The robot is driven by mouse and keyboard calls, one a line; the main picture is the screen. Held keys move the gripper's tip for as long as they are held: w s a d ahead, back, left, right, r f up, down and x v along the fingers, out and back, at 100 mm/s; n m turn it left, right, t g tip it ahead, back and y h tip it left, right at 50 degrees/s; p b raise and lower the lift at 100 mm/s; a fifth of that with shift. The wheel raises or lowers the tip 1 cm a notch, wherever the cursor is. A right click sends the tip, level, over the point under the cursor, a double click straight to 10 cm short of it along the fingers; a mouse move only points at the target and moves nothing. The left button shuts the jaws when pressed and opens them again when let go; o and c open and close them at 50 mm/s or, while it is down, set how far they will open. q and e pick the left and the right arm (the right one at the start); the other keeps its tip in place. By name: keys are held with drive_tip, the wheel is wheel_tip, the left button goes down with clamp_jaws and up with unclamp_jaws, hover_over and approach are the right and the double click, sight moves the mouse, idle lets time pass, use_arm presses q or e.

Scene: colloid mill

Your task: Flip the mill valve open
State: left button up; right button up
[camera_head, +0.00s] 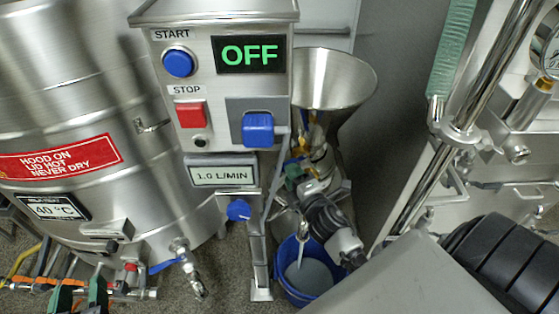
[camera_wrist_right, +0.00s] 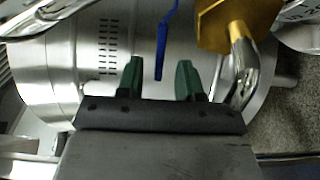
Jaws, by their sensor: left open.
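The mill shows in the head view as a steel funnel (camera_head: 335,80) above a metal body, partly hidden by my right arm. In the right wrist view, the blue valve lever (camera_wrist_right: 163,48) points down toward my right gripper (camera_wrist_right: 159,72). The gripper's green fingers are open. The lever's lower end shows between them with a gap on each side; I cannot tell its depth. In the head view, my right gripper (camera_head: 295,174) is beside the mill below the funnel, and the lever is hard to make out. My left gripper (camera_head: 79,292) is open at the lower left, low before the tank.
A control box (camera_head: 183,143) with an OFF display (camera_head: 249,54) stands left of the mill. A blue bucket (camera_head: 285,283) with grey contents is below. A large steel tank (camera_head: 75,100) fills the left. A brass-coloured fitting (camera_wrist_right: 222,22) is close right of the lever.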

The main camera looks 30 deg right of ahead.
sight(284, 164)
drive_tip(key=w, duration=0.4)
drive_tip(key=shift+w+d+b, duration=0.2)
drive_tip(key=shift+w+b, duration=0.1)
use_arm(q)
drive_tip(key=shift+w+d+r+t+h, duration=0.15)
drive_tip(key=shift+r+t+h, duration=0.1)
drive_tip(key=shift+r+t, duration=0.45)
drive_tip(key=shift+d+r+t+h, duration=0.15)
drive_tip(key=shift+r+t+h, duration=0.1)
drive_tip(key=shift+r+t, duration=0.4)
use_arm(e)
drive_tip(key=shift+w, duration=0.7)
use_arm(q)
drive_tip(key=shift+r, duration=0.1)
use_arm(e)
drive_tip(key=shift+c, duration=0.4)
clamp_jaws()
drive_tip(key=shift+d, duration=0.1)
